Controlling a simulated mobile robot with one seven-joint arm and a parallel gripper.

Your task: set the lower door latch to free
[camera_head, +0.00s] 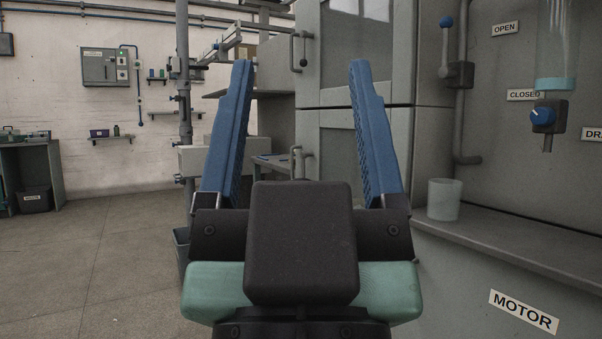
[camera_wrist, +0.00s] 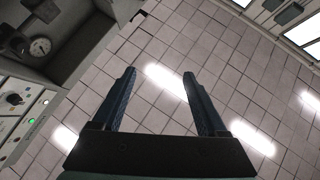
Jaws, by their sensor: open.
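My gripper (camera_head: 301,68) is open and empty. Its two blue fingers stand wide apart in the middle of the head view, and they also show in the wrist view (camera_wrist: 159,74). Between the fingers, beyond them, is a grey cabinet with an upper door (camera_head: 355,45) and a lower door (camera_head: 341,142). A small grey handle, which looks like the lower door latch (camera_head: 297,161), sits at the left edge of the lower door. It shows between the fingers, clear of them. Its exact setting is too small to tell. The wrist view does not show the latch.
A similar upper latch (camera_head: 300,50) is on the upper door. At right are a blue-knobbed lever (camera_head: 445,45), a blue valve knob (camera_head: 543,117) and a whitish cup (camera_head: 444,199) on a ledge. A grey post (camera_head: 184,100) stands at left. Floor (camera_head: 90,270) is open at left.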

